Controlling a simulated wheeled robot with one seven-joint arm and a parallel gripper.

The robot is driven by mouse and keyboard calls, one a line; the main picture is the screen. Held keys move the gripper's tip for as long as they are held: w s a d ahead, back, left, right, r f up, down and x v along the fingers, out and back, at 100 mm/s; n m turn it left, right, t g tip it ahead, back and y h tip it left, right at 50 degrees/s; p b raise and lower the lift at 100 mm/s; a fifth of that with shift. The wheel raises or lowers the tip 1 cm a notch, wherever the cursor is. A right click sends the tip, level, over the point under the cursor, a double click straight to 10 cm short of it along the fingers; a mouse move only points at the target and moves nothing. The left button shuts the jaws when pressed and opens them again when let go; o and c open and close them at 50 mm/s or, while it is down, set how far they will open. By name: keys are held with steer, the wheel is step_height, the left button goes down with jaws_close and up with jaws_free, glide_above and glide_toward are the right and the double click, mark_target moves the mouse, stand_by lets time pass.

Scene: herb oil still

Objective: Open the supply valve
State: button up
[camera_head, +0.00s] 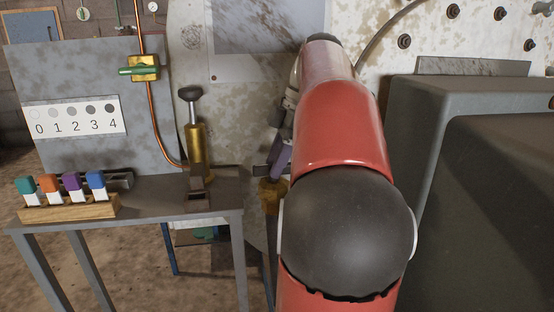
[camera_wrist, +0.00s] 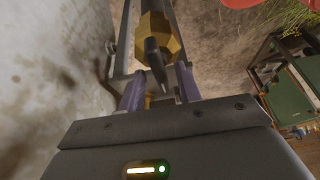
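A brass valve body (camera_wrist: 158,38) with a dark lever (camera_wrist: 155,58) is in front of my gripper (camera_wrist: 160,88) in the wrist view. My purple fingers stand apart, one on each side of the lever's end, with gaps visible. Whether either finger touches it I cannot tell. In the head view my gripper (camera_head: 279,158) is just above a brass fitting (camera_head: 271,193), partly hidden by my arm. Another brass valve (camera_head: 143,67) with a green handle (camera_head: 138,71) lying across it sits on a copper pipe at the left. Which valve is the supply valve is not marked.
A grey table (camera_head: 150,209) holds a wooden rack (camera_head: 70,209) with colored-capped bottles and a brass pump-like cylinder (camera_head: 194,150) with a dark knob. A number card (camera_head: 75,119) is on the panel. Large dark boxes (camera_head: 470,150) stand at the right.

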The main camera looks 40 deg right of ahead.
steer(key=shift+c, duration=0.4)
jaws_close()
steer(key=shift+m, duration=0.4)
steer(key=m+t, duration=0.1)
steer(key=m, duration=0.1)
steer(key=m+h+b, duration=0.1)
steer(key=m, duration=0.1)
steer(key=shift+a+m+t, duration=0.2)
steer(key=shift+m+t, duration=0.1)
steer(key=shift+t, duration=0.1)
steer(key=m+h, duration=0.1)
steer(key=m, duration=0.1)
steer(key=m+h, duration=0.1)
steer(key=m, duration=0.1)
steer(key=shift+s+a+t, duration=0.1)
steer(key=shift+t, duration=0.2)
steer(key=m+h, duration=0.1)
steer(key=m, duration=0.4)
steer(key=shift+a+h, duration=0.1)
steer(key=shift+h, duration=0.3)
steer(key=shift+m+g+h+p, duration=0.45)
steer(key=shift+m+h, duration=0.25)
steer(key=shift+m, duration=1.5)
